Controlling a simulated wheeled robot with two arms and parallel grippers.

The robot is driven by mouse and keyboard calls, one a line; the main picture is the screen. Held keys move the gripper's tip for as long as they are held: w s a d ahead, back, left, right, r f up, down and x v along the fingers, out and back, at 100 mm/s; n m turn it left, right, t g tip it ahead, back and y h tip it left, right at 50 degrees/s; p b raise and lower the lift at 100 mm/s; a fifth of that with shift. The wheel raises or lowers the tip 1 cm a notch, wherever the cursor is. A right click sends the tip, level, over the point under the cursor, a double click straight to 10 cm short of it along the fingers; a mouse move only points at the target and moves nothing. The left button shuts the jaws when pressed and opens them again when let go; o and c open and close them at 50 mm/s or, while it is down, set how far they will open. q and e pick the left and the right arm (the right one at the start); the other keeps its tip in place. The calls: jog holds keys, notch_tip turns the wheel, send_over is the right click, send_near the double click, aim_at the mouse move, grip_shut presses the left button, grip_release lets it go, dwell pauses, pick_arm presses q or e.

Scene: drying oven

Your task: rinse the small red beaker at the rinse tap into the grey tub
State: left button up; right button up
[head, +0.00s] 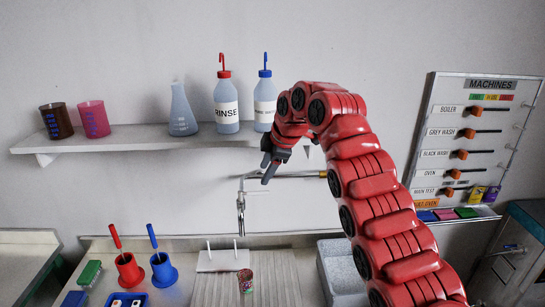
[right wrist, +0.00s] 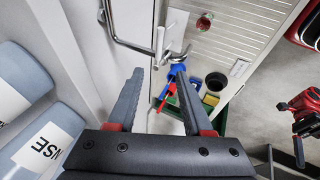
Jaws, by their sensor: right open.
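The small red beaker (head: 246,282) stands on the ribbed draining board below the tap; it also shows in the right wrist view (right wrist: 204,22). The rinse tap (head: 241,205) hangs from a wall pipe, its spout down, behind the beaker. The grey tub (head: 343,272) stands right of the board, partly hidden by my right arm. My right gripper (head: 267,168) is open and empty, high by the wall above the tap pipe; its fingers (right wrist: 160,76) show apart in the wrist view. A red arm part at the right edge of the wrist view seems to be my left arm; its jaws are unclear.
A wall shelf (head: 140,140) holds two beakers, a flask and two wash bottles, close to my right gripper. Red (head: 129,270) and blue (head: 163,270) holders stand left of the board (head: 275,277). A machines panel (head: 470,140) hangs at the right.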

aim_at(254, 192)
jog(key=p+x, duration=0.4)
jog(key=x, duration=0.5)
jog(key=shift+w+a+f, duration=0.15)
jog(key=shift+w, duration=0.05)
jog(key=shift+w+f, duration=0.1)
jog(key=shift+f, duration=0.1)
jog(key=shift+r, duration=0.1)
jog(key=shift+c, duration=0.2)
grip_shut()
